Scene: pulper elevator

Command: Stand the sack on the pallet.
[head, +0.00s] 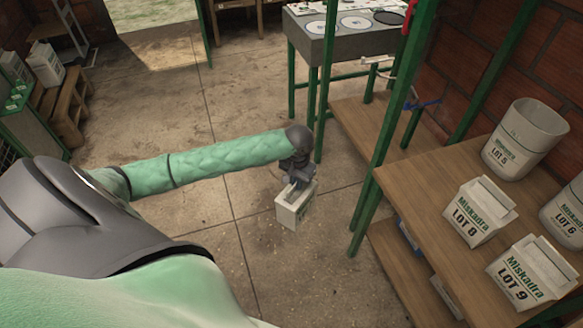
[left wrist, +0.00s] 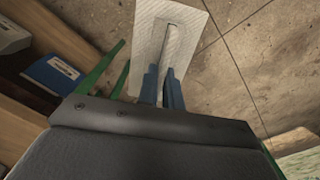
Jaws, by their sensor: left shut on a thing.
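My left gripper (head: 296,180) is at the end of the outstretched green arm, near the middle of the head view. It is shut on the top of a white sack (head: 294,212), which hangs roughly upright over the concrete floor. In the left wrist view the blue fingers (left wrist: 163,88) close on the ridge of the pale woven sack (left wrist: 185,50). The wooden pallet (head: 72,100) is at the far left of the head view, well away from the held sack. Another white sack (head: 46,64) stands there. My right gripper is not in view.
A wooden shelf (head: 420,190) with green posts (head: 385,140) stands right of the held sack, bearing LOT 8 (head: 476,212) and LOT 9 (head: 530,275) sacks and buckets (head: 525,140). A grey-topped table (head: 340,45) stands behind. The floor (head: 150,110) between arm and pallet is clear.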

